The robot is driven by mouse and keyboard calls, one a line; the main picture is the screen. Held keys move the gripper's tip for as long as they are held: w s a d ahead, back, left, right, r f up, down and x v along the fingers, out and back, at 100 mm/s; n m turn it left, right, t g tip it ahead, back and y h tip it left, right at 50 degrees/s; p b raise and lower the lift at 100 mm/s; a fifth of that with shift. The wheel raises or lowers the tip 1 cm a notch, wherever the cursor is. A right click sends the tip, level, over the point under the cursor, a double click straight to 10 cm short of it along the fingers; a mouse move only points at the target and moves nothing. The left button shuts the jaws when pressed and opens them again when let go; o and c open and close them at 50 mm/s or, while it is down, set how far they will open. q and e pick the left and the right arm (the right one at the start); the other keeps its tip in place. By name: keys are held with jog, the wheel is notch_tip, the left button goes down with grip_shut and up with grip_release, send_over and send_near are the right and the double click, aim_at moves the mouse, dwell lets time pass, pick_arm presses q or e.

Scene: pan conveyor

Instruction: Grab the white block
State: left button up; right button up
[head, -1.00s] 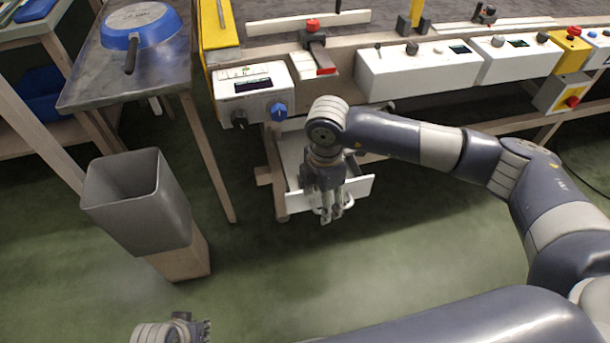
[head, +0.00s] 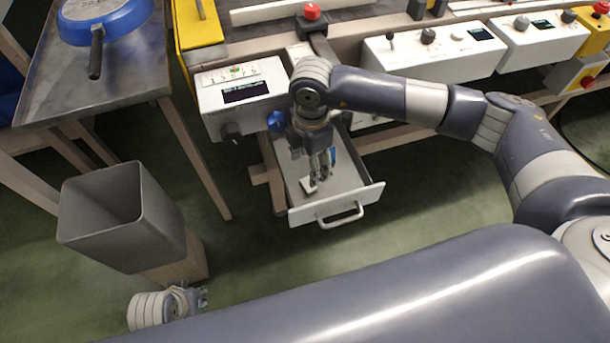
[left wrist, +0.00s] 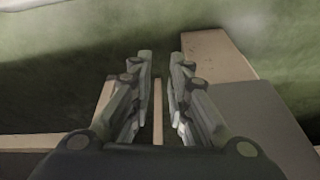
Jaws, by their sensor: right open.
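A small white block (head: 308,185) lies in an open white drawer (head: 352,193) under the workbench. My right gripper (head: 321,180) points down into the drawer, just to the right of the block; its fingers partly cover the view there. It is open, and I cannot tell whether a finger touches the block. My left gripper (head: 204,298) is low at the lower left, away from the drawer. In the left wrist view, the left gripper (left wrist: 161,58) has its fingers apart with nothing between them.
A small blue item (head: 333,154) is in the drawer behind the right gripper. A grey bin (head: 125,225) stands on a wooden base at the left, close to my left gripper. A blue pan (head: 105,22) lies on the metal table. A control box (head: 240,92) overhangs the drawer's left.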

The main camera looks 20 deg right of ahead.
aim_at(308, 186)
jog(key=f, duration=0.2)
jog(key=f+b, duration=0.1)
jog(key=f, duration=0.3)
jog(key=shift+s+d+f, duration=0.15)
jog(key=shift+s+d, duration=0.05)
jog(key=shift+d, duration=0.05)
jog(key=shift+f, duration=0.5)
pick_arm(q)
jog(key=v, duration=0.3)
jog(key=w+v, duration=0.1)
jog(key=v, duration=0.1)
jog(key=shift+s+r, duration=0.1)
jog(key=shift+r, duration=0.15)
pick_arm(e)
jog(key=c, duration=0.8)
